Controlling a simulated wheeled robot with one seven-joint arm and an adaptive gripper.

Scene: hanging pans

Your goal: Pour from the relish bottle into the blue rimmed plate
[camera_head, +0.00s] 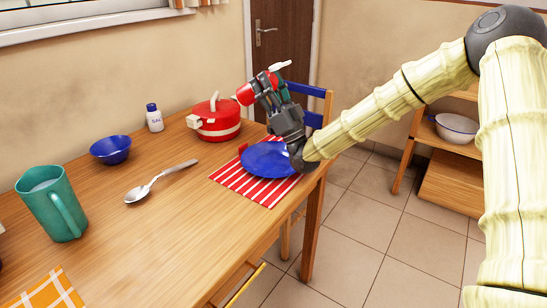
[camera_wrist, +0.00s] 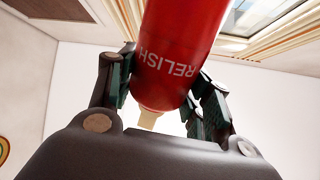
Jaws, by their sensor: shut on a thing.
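The red relish bottle (camera_head: 245,95) is held in my gripper (camera_head: 268,92) above the table. It is tilted, with its pale nozzle (camera_head: 281,65) towards the upper right in the head view. In the wrist view the bottle (camera_wrist: 180,50) shows its RELISH lettering between my two fingers, which are shut on it. The blue plate (camera_head: 262,160) lies on a red and white striped mat (camera_head: 240,180) at the table's right end. No poured relish is visible.
A red pot (camera_head: 218,128) with a lid stands left of the plate. Farther left are a salt shaker (camera_head: 154,118), a blue bowl (camera_head: 110,150), a spoon (camera_head: 160,182) and a green pitcher (camera_head: 52,203). A blue-backed chair (camera_head: 312,118) stands behind. The table's front middle is clear.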

